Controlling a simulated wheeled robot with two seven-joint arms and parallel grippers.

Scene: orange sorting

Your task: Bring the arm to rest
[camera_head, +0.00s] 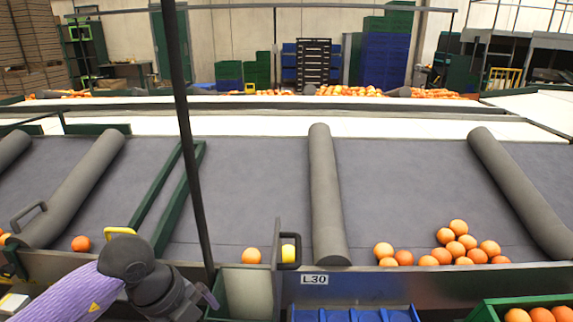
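My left arm (75,297) comes in from the bottom left, with a purple sleeve-like link and a dark wrist (140,268). The end of the arm points right and down, in front of the sorting table's front edge. Only a small part of the gripper end (207,296) seems to show near the dark pole's foot. Its fingers cannot be made out, and no orange shows in it. My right arm and gripper are not in view.
Oranges (458,248) lie in the right lane; one orange (251,256) lies in the middle lane. Grey rollers (326,195) divide the table. A dark pole (188,150) stands close by the wrist. A blue crate (352,314) and green crate (483,312) stand in front.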

